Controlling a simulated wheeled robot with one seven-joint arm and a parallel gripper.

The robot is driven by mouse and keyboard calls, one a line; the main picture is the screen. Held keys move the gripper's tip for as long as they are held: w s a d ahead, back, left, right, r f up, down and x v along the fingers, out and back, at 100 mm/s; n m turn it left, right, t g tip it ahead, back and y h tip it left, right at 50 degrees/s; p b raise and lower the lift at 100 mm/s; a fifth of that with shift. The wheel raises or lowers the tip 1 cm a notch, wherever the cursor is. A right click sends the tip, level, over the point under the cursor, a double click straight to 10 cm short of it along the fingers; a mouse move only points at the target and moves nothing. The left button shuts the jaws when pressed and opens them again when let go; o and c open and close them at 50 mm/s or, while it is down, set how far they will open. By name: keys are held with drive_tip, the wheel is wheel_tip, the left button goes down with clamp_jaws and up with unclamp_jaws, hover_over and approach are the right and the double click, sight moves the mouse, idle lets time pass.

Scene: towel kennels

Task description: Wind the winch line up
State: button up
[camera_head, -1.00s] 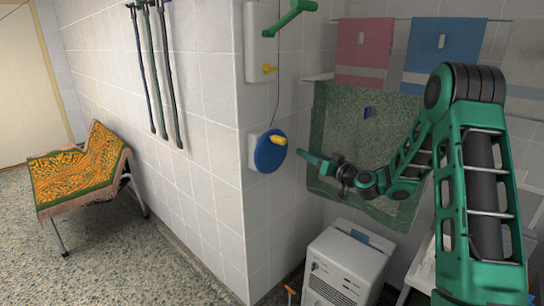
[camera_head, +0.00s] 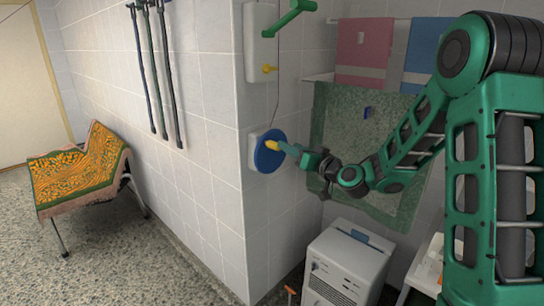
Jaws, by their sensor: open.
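The winch is a blue disc (camera_head: 265,158) on a white wall plate (camera_head: 254,150), low on the tiled pillar. A yellow handle (camera_head: 271,145) sticks out from the disc. A thin dark line (camera_head: 277,100) runs up the pillar from the disc.
A white box (camera_head: 258,45) with a yellow peg (camera_head: 270,69) and a green arm (camera_head: 293,12) sits above the winch. A green towel (camera_head: 335,110) hangs behind my arm. A white machine (camera_head: 348,262) stands below. Left of the pillar, open floor leads to a towel-covered lounger (camera_head: 75,170).

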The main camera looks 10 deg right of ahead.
drive_tip(key=shift+s+a+r, duration=0.25)
drive_tip(key=shift+a+r, duration=0.05)
drive_tip(key=shift+a, duration=0.2)
drive_tip(key=shift+x, duration=3.5)
drive_tip(key=shift+w+d, duration=0.1)
drive_tip(key=shift+w, duration=0.05)
